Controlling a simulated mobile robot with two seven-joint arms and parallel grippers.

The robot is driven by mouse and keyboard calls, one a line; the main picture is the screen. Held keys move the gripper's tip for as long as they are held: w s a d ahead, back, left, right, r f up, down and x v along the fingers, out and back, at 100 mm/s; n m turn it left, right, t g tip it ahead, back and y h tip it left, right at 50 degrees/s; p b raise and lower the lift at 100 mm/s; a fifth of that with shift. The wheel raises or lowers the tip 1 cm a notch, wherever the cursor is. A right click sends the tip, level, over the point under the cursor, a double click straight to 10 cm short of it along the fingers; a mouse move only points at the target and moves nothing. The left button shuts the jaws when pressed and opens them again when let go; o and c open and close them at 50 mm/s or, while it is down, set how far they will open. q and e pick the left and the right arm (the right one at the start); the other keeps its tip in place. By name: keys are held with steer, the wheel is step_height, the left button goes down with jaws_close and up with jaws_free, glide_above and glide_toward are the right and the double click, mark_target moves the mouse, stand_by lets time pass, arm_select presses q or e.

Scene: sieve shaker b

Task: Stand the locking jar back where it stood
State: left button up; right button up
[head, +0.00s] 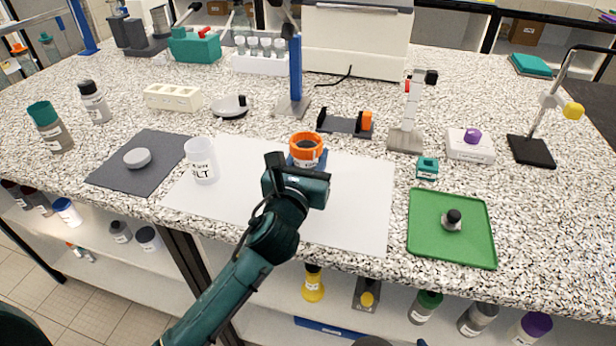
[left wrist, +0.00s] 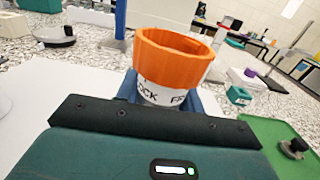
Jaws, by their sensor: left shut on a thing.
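The locking jar (head: 308,147) has a wide orange collar over a white label. The label partly reads "OCK" in the left wrist view (left wrist: 172,58). My left gripper (head: 305,161) is shut on it, with blue fingers on either side below the collar. The jar is roughly upright over the white sheet (head: 352,215); I cannot tell whether its base touches, as the gripper hides its lower part. A clear white jar (head: 202,162), its label ending in "LT", stands to the left on the sheet. My right gripper is not in view.
A dark mat (head: 112,178) with a white disc (head: 137,158) lies left. A green tray (head: 477,254) with a black-knobbed piece (head: 452,220) lies right. A teal block (head: 427,168) stands near the sheet's right edge. A blue post (head: 296,75) and a dark cradle (head: 338,124) stand behind.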

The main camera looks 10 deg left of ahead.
arm_select(q)
step_height(320, 180, down, 4)
steer(key=shift+r+b, duration=0.25)
steer(key=shift+b, duration=0.25)
steer(key=o, duration=1.2)
steer(key=shift+f, duration=0.15)
steer(key=s, duration=0.7)
steer(key=s+a, duration=0.1)
steer(key=s, duration=0.3)
steer(key=shift+s, duration=0.5)
